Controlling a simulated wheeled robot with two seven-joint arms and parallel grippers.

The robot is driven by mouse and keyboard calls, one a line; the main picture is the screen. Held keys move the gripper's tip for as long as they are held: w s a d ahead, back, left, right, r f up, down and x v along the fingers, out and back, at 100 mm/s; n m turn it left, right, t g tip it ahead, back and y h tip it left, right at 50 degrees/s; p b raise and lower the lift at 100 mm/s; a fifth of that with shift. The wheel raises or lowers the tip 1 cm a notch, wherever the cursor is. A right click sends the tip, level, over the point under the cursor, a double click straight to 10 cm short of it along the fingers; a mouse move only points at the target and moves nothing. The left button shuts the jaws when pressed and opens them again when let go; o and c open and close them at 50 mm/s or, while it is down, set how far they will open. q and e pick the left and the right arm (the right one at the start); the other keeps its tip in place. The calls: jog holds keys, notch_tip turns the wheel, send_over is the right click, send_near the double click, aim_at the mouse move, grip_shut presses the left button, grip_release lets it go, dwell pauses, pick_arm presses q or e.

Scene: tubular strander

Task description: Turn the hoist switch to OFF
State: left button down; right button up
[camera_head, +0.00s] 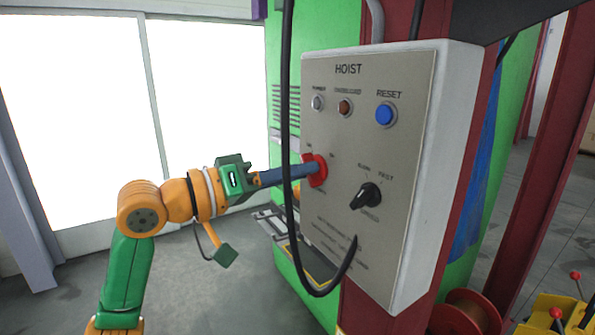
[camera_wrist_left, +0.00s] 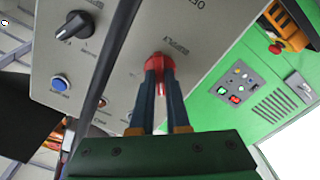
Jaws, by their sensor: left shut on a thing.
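The hoist panel (camera_head: 345,235) is a grey box face labelled HOIST. Its red rotary switch (camera_head: 317,170) sits at the left of the panel, and it also shows in the left wrist view (camera_wrist_left: 158,61). My left gripper (camera_head: 306,171) reaches in from the left with its dark blue fingers shut on the red switch. In the left wrist view both fingers (camera_wrist_left: 160,75) come together on the switch and hide part of it. The labels around the switch are too small or too covered to read its setting surely. My right gripper is not in view.
A black speed knob (camera_head: 366,196), a blue RESET button (camera_head: 386,114) and two small lamps (camera_head: 331,104) share the panel. A black cable (camera_head: 288,120) hangs in a loop in front of the panel's left edge, close to my left gripper. Open floor (camera_head: 200,285) lies at lower left.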

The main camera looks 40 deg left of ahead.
pick_arm(q)
jog(key=shift+n, duration=0.6)
jog(key=c, duration=0.9)
grip_release()
jog(key=b+v, duration=0.4)
jog(key=v, duration=0.3)
jog(key=shift+n, duration=0.3)
